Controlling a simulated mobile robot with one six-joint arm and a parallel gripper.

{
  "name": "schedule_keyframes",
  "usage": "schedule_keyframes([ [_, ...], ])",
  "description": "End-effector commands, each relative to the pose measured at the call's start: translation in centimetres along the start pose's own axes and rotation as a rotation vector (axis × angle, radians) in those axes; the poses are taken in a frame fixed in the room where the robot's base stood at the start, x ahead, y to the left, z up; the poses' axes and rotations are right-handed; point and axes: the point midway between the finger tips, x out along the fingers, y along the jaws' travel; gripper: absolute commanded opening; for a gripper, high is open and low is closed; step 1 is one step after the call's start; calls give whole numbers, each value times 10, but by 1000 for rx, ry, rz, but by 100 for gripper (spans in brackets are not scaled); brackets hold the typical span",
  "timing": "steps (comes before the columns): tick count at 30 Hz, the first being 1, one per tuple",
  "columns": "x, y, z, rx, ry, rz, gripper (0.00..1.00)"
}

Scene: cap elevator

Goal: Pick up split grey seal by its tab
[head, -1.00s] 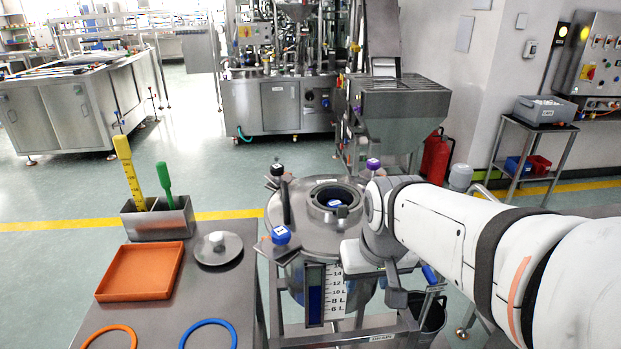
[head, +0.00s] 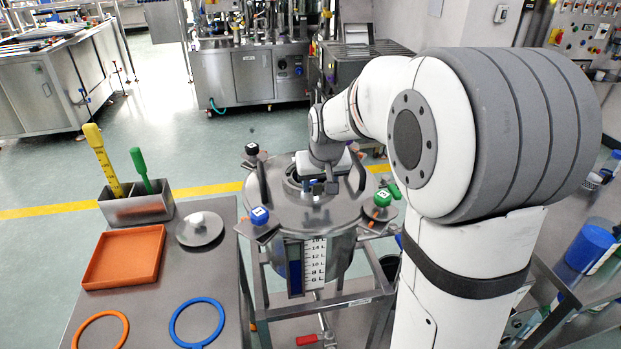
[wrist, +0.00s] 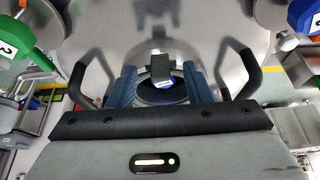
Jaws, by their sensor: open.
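The round port in the steel vessel lid (head: 290,215) is partly hidden under my gripper (head: 318,188). In the wrist view the port's dark opening shows between the two blue fingers of my gripper (wrist: 161,88), which stand apart. A dark grey upright block (wrist: 162,72), which looks like the tab of the grey seal, stands between the fingers, with space on both sides. The rest of the seal is mostly hidden in the port, and its split cannot be made out. A small blue and white patch shows inside the opening, below the block.
Black handles (wrist: 238,66) and coloured clamp knobs, one blue (head: 259,215) and one green (head: 382,198), surround the port. The table at left holds an orange tray (head: 124,257), an orange ring (head: 101,331), a blue ring (head: 197,321) and a round metal cap (head: 200,229).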

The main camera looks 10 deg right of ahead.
Motion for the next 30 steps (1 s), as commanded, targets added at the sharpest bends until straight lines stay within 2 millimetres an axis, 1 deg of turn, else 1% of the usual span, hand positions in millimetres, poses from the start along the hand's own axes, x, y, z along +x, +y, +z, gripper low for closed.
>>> schedule_keyframes([
  [1, 7, 0, 0, 0, -2, 0, 45],
  [3, 12, 0, 0, 0, -1, 0, 45],
  [11, 15, -1, 0, -1, 1, 0, 45],
  [27, 14, -1, 0, -2, 1, -1, 1],
  [30, 14, -1, 0, -2, 1, -1, 0],
])
